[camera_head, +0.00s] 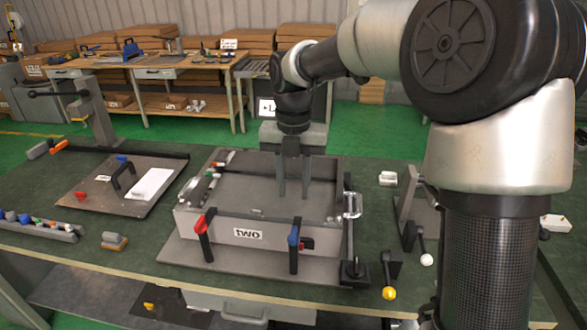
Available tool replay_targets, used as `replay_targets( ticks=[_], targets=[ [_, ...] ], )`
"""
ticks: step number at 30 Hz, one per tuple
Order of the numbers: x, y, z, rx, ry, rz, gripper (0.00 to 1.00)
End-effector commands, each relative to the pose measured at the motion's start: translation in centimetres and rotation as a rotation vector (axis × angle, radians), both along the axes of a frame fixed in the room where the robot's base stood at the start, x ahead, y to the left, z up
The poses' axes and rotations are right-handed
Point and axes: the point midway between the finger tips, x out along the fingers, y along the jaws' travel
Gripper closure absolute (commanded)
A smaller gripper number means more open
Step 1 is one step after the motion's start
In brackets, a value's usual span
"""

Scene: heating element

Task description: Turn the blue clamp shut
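A clamp with a blue tip (293,238) and a dark upright lever stands at the front wall of the grey box labelled "two" (190,222), right of centre. A similar clamp with a red tip (200,226) stands at the same wall, to its left. My gripper (293,192) points down above the box interior, behind the blue clamp in this view. Its two fingers are apart with nothing visible between them. It appears clear of the blue clamp. Whether its fingertips touch the box floor cannot be told.
A plate (80,197) with a black handle and a white block lies at left. A metal fixture (352,205) stands at the box's right side. Levers with yellow (389,293) and white (426,260) knobs stand farther right. My arm covers the right side.

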Motion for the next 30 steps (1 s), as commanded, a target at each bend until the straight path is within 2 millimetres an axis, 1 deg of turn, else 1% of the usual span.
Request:
replay_targets(
  ticks=[1, 3, 6, 9, 19, 22, 23, 26, 29, 30],
  targets=[
    [0.1, 0.0, 1.2, 0.001, -0.003, -0.001, 0.70],
    [0.0, 0.0, 2.3, 0.002, -0.002, 0.000, 0.70],
    [0.0, 0.0, 3.5, 0.002, -0.001, 0.000, 0.70],
    [0.0, 0.0, 4.2, 0.001, 0.000, 0.000, 0.70],
    [0.0, 0.0, 4.4, 0.001, 0.001, 0.001, 0.70],
    [-0.2, -0.2, 4.6, -0.004, -0.004, -0.026, 0.70],
    [-0.4, -0.4, 4.8, -0.009, -0.010, -0.052, 0.70],
    [-1.8, -1.6, 5.9, -0.032, -0.042, -0.225, 0.70],
    [-4.2, -3.7, 7.5, -0.050, -0.105, -0.530, 0.70],
    [-5.4, -4.7, 8.2, -0.050, -0.136, -0.678, 0.70]
  ],
)
